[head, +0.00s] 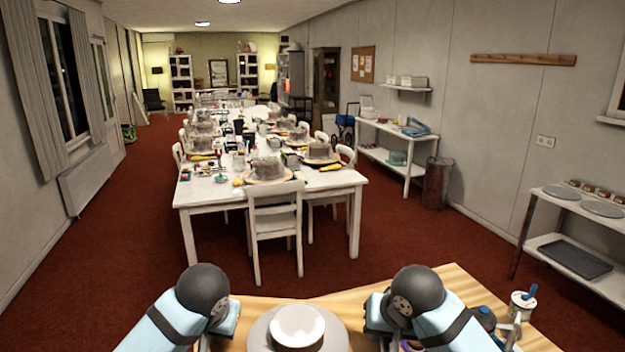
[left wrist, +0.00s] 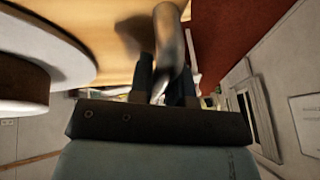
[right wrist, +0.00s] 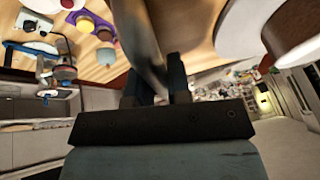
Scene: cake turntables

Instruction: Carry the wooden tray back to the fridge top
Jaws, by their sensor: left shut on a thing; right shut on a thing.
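The wooden tray (head: 455,284) fills the bottom of the head view, close in front of me, with light wood grain. Its near part is cut off. My left gripper (left wrist: 163,85) is shut on a smooth grey handle at the tray's left side. My right gripper (right wrist: 157,85) is shut on a similar metal-looking handle at the right side. In the head view my wrists hide most of both grips. A round pale turntable (head: 297,326) stands on the tray between the hands. I cannot make out the fridge top in any view.
A white jar (head: 523,304) with a blue-handled tool and small coloured items sit on the tray's right. A long white table (head: 220,190) with chairs and cakes stands ahead. Shelves (head: 575,215) line the right wall. Red carpet (head: 110,235) is free at left.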

